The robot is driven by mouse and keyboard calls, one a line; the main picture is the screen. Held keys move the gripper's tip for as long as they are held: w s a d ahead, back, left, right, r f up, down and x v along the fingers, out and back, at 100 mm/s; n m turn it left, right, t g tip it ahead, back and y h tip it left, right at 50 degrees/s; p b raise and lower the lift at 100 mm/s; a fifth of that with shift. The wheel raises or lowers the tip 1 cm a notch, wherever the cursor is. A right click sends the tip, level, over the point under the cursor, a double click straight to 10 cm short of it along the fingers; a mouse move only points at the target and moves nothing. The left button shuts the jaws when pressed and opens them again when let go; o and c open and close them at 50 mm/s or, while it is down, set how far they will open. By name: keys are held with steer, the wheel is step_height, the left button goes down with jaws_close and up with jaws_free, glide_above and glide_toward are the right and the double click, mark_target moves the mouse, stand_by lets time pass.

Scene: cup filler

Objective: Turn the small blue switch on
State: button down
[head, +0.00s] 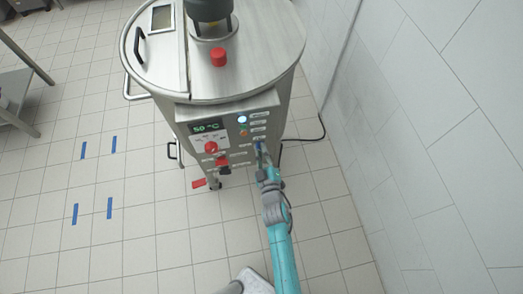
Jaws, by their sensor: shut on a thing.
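The steel filler machine (240,90) stands upright with its control panel (232,128) facing me. The small blue switch (258,144) is at the lower right of the panel, mostly hidden by my gripper. My gripper (261,151) is at the panel, its fingertips on the blue switch and shut on it. The switch's exact angle is too small and covered to tell. A lit white-blue button (242,119) glows above it. The display (207,126) reads 50 °C.
A red knob (211,147) and a red switch (223,161) sit left of my gripper on the panel. A red button (218,57) is on the lid. A tiled wall (430,130) stands close on the right. Floor to the left, with blue tape marks (83,150), is clear.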

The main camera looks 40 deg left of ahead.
steer(key=m, duration=0.7)
stand_by(0.6)
steer(key=c, duration=1.2)
jaws_free()
steer(key=v, duration=1.2)
